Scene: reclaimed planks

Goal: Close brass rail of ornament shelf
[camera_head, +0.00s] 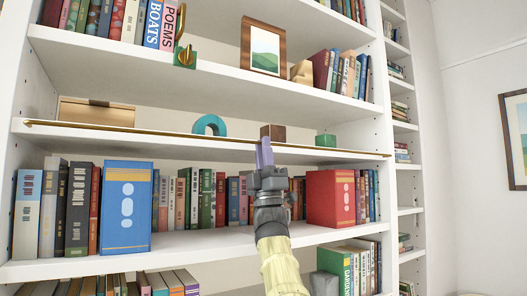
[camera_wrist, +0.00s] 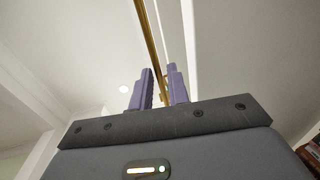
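The brass rail (camera_head: 120,132) is a thin bar along the front edge of the ornament shelf (camera_head: 350,151), running from the left upright to the right one. Its left end looks slightly raised above the board. My gripper (camera_head: 264,152) is at the rail, right of its middle, with purple fingers pointing up. In the wrist view, the fingers of my gripper (camera_wrist: 160,88) stand apart, and the brass rail (camera_wrist: 151,40) runs down into the gap between them. Some space shows beside the rail, and contact with the fingers is unclear.
On the ornament shelf stand a wooden box (camera_head: 96,112), a teal arch (camera_head: 209,125), a brown block (camera_head: 272,131) partly behind my fingers, and a green block (camera_head: 325,140). Books fill the shelf below, including a blue box (camera_head: 126,208) and a red one (camera_head: 331,198).

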